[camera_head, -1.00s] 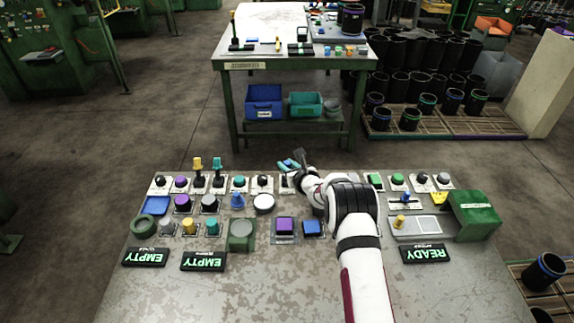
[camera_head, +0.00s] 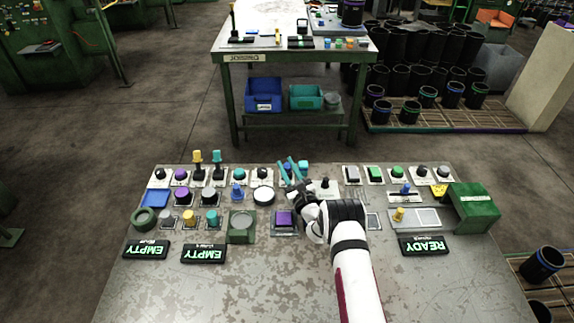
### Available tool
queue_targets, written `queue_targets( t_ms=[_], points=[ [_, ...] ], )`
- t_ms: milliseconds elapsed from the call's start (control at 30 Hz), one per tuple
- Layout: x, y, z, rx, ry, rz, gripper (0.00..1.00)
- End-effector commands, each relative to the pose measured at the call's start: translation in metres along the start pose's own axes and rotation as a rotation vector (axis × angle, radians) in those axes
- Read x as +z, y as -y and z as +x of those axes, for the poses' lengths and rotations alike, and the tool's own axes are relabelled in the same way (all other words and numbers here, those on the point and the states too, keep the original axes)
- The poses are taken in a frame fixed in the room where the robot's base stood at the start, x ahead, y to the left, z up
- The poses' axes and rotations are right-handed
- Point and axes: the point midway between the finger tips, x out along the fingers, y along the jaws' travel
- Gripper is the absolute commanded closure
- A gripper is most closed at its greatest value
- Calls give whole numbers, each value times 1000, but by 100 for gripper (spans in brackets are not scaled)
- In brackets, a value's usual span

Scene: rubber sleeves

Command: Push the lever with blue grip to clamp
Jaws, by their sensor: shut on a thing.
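My gripper (camera_head: 291,170), with its two teal fingers, is over the back row of the near panel, right of the black knob. A small dark blue piece (camera_head: 287,168) shows between the fingers. It appears to be the blue grip of the lever, and the gripper is shut on it. The lever's shaft and base are mostly hidden by the fingers and my wrist, so its tilt cannot be told.
Levers with a yellow grip (camera_head: 197,157) and a cyan grip (camera_head: 217,157) stand to the left. A slider with a blue knob (camera_head: 405,188) and a green box (camera_head: 474,207) are at the right.

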Motion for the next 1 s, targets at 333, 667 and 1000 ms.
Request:
queue_targets(
  t_ms=[333, 667, 1000],
  points=[
    [0, 0, -1, -3, 12, -4, 100],
    [0, 0, -1, -2, 11, -4, 42],
    [11, 2, 1, -1, 12, -5, 42]
  ],
)
